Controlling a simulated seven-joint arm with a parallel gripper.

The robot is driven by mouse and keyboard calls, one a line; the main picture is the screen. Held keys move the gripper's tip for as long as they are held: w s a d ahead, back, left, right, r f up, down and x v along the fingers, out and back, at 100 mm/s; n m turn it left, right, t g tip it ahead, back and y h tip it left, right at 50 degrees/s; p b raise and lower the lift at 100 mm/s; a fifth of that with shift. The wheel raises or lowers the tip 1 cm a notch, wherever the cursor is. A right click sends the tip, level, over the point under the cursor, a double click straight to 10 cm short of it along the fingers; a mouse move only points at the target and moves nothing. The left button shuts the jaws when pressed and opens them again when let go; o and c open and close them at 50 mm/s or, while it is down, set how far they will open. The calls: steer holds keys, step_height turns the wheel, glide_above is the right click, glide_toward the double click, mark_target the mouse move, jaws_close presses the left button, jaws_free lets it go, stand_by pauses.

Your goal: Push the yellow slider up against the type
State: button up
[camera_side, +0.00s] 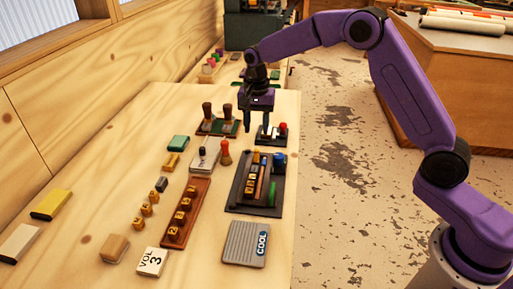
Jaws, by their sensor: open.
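A dark tray (238,206) lies on the table, right of centre. In it are several small brown type blocks (250,185) in a column at the left. A small yellow piece (256,157), which looks like the yellow slider, sits above them, near the tray's far end. An orange-brown bar (261,178) lies along the type's right side. I cannot tell whether the yellow piece touches the type. My gripper (257,120) is open, pointing down beyond the tray's far end, apart from the yellow piece. The fingertips are small and partly merge with things behind.
A blue cylinder (279,161) and a green bar (272,192) are also in the tray. A small dark stand with a red knob (283,127) is by my gripper. A brown rack (186,213) stands left of the tray, a grey COOL block (246,243) in front.

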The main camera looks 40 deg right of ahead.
mark_target(256, 149)
step_height(256, 149, down, 8)
steer(key=shift+f, duration=0.25)
steer(key=shift+c, duration=0.3)
